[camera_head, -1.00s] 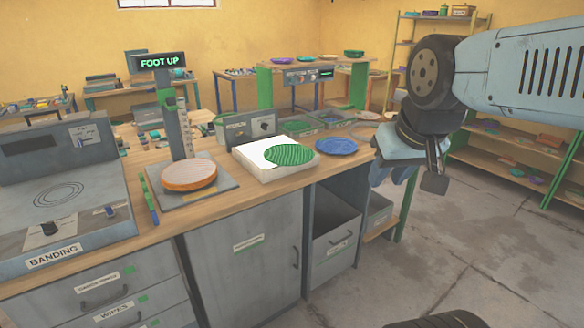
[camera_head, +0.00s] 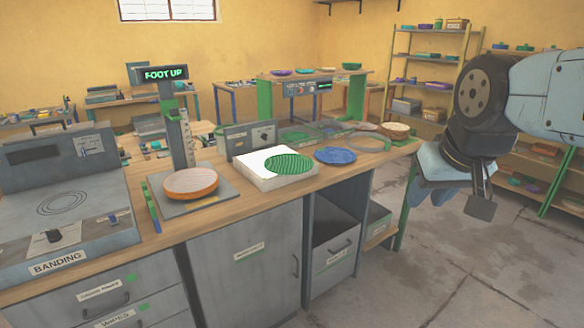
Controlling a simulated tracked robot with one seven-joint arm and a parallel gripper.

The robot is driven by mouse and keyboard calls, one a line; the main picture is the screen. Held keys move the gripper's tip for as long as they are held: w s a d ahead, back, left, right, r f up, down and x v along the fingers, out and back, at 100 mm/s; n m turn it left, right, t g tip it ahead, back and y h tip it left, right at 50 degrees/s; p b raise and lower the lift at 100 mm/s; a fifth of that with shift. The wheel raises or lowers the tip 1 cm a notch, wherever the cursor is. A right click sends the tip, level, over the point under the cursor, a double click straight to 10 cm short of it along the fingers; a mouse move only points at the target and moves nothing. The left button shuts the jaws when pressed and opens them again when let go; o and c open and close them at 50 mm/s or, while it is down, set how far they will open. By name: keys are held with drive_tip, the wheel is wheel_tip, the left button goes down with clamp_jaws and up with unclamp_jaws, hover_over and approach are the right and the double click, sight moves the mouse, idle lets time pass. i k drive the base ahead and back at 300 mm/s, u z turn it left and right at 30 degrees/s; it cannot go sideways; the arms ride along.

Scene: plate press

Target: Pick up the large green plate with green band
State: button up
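A round green plate with a ribbed top (camera_head: 290,166) lies on a white square block (camera_head: 255,180) on the workbench, covering the block's right part. I cannot make out a separate band on it. Another round green piece (camera_head: 295,135) sits farther back, in or behind the low trays, and its size is hard to judge. My gripper (camera_head: 452,196) hangs at the right, beyond the bench's right end and apart from both green pieces. Its fingers are seen side-on and partly hidden, so their opening does not show.
A blue plate (camera_head: 335,155) lies right of the white block. An orange-sided plate (camera_head: 191,183) rests on a grey stand below the "FOOT UP" display (camera_head: 165,74). The banding machine (camera_head: 62,205) fills the bench's left. Floor is free at the right (camera_head: 460,270).

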sight(286, 164)
drive_tip(key=z, duration=0.1)
drive_tip(key=i, duration=1)
drive_tip(key=u, duration=0.1)
